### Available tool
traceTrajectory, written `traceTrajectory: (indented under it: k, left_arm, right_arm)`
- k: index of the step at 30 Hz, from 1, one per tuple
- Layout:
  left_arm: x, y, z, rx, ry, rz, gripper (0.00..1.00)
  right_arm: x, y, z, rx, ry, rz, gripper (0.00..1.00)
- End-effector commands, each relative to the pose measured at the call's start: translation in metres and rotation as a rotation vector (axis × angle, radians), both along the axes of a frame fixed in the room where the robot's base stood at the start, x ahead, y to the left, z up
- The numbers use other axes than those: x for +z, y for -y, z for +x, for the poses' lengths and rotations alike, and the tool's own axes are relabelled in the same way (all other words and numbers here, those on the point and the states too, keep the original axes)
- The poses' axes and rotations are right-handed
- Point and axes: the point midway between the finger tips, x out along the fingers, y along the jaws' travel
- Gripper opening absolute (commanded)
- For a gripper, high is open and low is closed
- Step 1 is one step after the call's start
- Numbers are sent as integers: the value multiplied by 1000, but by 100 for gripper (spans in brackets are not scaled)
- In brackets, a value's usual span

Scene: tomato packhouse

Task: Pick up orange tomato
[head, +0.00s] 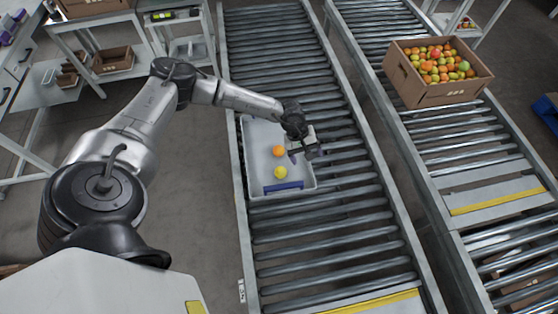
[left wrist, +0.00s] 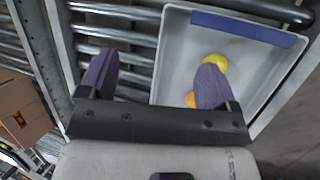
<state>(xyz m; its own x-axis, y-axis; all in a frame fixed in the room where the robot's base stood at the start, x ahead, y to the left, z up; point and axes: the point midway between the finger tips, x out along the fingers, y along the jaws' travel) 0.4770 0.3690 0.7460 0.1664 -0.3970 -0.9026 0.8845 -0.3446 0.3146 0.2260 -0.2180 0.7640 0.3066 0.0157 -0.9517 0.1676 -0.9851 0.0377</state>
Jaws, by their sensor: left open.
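An orange tomato (head: 278,151) lies in a pale grey tray (head: 248,172) on the near roller conveyor. A yellow tomato (head: 280,173) lies in the same tray, closer to its front end. My left gripper (head: 303,155) is open and empty above the tray's right side, to the right of the orange tomato. In the left wrist view the orange tomato (left wrist: 190,100) is mostly hidden behind one purple finger of my gripper (left wrist: 155,80). The yellow tomato (left wrist: 215,65) shows just beyond that finger. My right gripper is not in view.
A cardboard box (head: 438,75) full of mixed tomatoes stands on the far conveyor (head: 460,150) at right. Shelves and tables (head: 115,45) stand at upper left. The near conveyor's rollers (head: 320,225) are bare in front of the tray.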

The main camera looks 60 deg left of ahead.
Motion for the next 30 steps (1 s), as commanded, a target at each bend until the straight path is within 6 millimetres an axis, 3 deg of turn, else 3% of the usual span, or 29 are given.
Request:
traceTrajectory:
  k: [1, 3, 6, 9, 14, 24, 30]
  left_arm:
    - [-19, -34, -1, -40, -11, 100, 84]
    - [-27, -71, -7, -91, -41, 210, 84]
    - [-31, -111, -14, -142, -81, 323, 84]
    - [-33, -135, -20, -172, -110, 389, 84]
    - [-51, -150, -24, -190, -134, 429, 84]
    - [-104, -149, -24, -190, -133, 427, 84]
    - [-116, -149, -24, -189, -133, 428, 84]
  right_arm:
    - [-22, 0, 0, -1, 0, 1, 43]
    - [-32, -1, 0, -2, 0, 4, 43]
    - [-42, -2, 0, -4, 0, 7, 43]
    - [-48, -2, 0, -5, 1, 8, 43]
    - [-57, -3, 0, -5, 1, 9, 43]
    - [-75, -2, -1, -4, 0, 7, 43]
    - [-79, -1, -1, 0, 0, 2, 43]
